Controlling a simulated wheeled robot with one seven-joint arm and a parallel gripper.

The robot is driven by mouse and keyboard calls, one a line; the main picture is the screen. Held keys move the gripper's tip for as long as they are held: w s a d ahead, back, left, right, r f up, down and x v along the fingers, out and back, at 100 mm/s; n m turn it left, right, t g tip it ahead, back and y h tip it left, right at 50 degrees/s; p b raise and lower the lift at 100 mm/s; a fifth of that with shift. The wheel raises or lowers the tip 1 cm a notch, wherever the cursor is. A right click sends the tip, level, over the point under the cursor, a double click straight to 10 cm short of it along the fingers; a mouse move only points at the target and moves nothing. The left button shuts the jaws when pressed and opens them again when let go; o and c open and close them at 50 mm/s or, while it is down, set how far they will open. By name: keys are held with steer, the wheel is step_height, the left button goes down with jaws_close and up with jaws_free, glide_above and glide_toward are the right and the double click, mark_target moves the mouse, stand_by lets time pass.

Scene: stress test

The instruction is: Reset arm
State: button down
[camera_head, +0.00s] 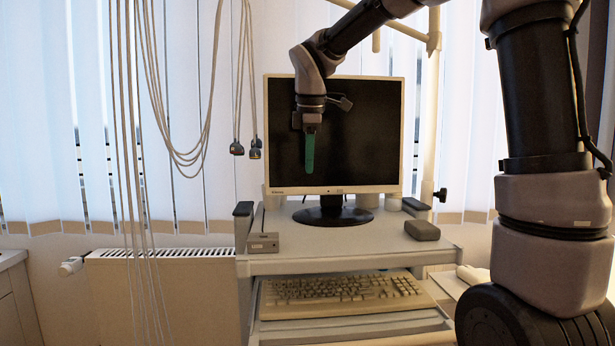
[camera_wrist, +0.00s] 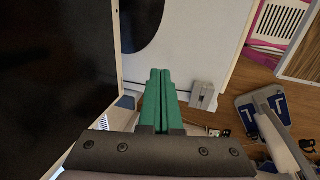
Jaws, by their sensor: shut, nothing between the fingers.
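My gripper (camera_head: 310,150) hangs with its green fingers pointing down in front of the dark screen of the monitor (camera_head: 365,187). The fingers are together with nothing between them. In the wrist view my gripper (camera_wrist: 160,75) shows as two green fingers side by side, closed along their length. The monitor's dark screen (camera_wrist: 50,70) fills the left of that view, beside the fingers. Whether the fingers touch the screen cannot be told.
The monitor stands on a cart (camera_head: 300,263) with a small grey box (camera_head: 263,243), a dark grey block (camera_head: 422,230) and, on a lower shelf, a keyboard (camera_head: 340,293). Cables (camera_head: 125,150) hang at the left, above a radiator (camera_head: 160,290). A pale pole (camera_head: 430,110) stands behind the monitor.

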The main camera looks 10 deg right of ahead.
steer(key=s+d+f+m+t+y, duration=0.1)
steer(key=s+d+m+t, duration=0.3)
steer(key=s+d+m, duration=1.3)
steer(key=shift+s+m+y, duration=0.5)
steer(key=shift+s+m, duration=0.8)
steer(key=shift+m, duration=1.3)
